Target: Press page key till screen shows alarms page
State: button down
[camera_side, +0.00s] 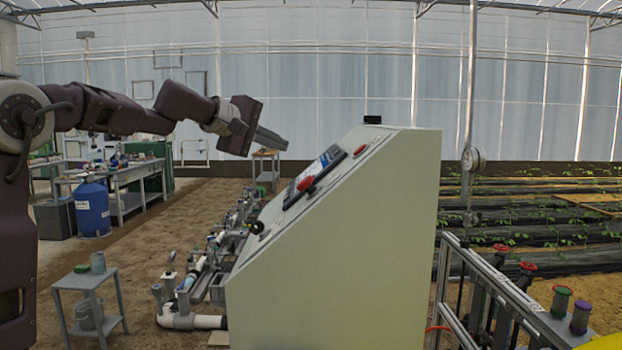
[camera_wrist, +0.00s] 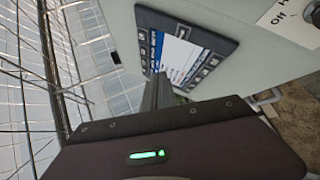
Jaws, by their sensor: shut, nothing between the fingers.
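The control unit (camera_wrist: 218,42) with its screen (camera_wrist: 178,55) sits on the sloped panel. It has a dark frame with small keys along its edges. The screen shows a white area and a blue band with small marks; I cannot read which page it is. I cannot tell which key is the page key. In the side view the unit (camera_side: 327,161) is seen edge-on. My gripper (camera_side: 285,144) is shut and empty, up and left of the unit, apart from the panel. In the wrist view its fingers (camera_wrist: 160,82) cover part of the unit's lower edge.
The pale cabinet (camera_side: 345,235) carries the sloped panel. A red knob (camera_side: 306,183) and a black knob (camera_side: 257,227) stick out from it lower down, and another red part (camera_side: 360,150) higher up. Pipes and valves (camera_side: 205,270) lie in front. Air around my gripper is clear.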

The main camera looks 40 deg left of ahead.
jog(key=shift+w+d+f, duration=0.5)
jog(key=shift+f, duration=0.3)
jog(key=shift+w+d+f, duration=0.5)
jog(key=shift+f, duration=0.3)
jog(key=shift+w+d+f, duration=0.5)
jog(key=shift+f, duration=0.3)
jog(key=shift+w+d+f, duration=0.2)
jog(key=shift+f, duration=0.1)
jog(key=shift+w+d+f, duration=0.15)
jog(key=shift+d+f, duration=0.05)
jog(key=shift+f, duration=0.05)
dwell(1.0)
jog(key=shift+r, duration=0.1)
jog(key=shift+s+a+r, duration=0.35)
jog(key=shift+r, duration=0.15)
jog(key=r, duration=0.1)
jog(key=s+a+r, duration=0.2)
jog(key=shift+s+a+r, duration=0.2)
jog(key=shift+a+r, duration=0.05)
jog(key=shift+r, duration=0.1)
